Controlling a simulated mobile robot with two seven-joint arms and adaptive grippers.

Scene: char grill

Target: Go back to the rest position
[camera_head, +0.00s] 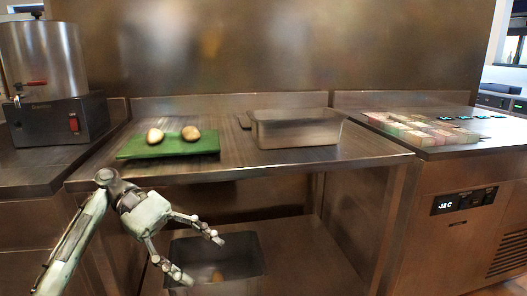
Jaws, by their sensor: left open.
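My left gripper (205,258) is open and empty. It hangs in front of the steel table (285,163), below the level of its top, with its fingers spread toward the lower right. In the picture it overlaps a dark metal bin (247,243) on the lower level, and I cannot tell the exact distance between them. A small brownish thing (216,276) shows inside the bin, partly hidden. My right gripper is out of view.
On the table, a green cutting board (165,147) holds two potato-like items, and a steel pan (297,129) stands to its right. A steel boiler (45,62) is at left. A refrigerated counter (470,205) with small containers (425,130) is at right.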

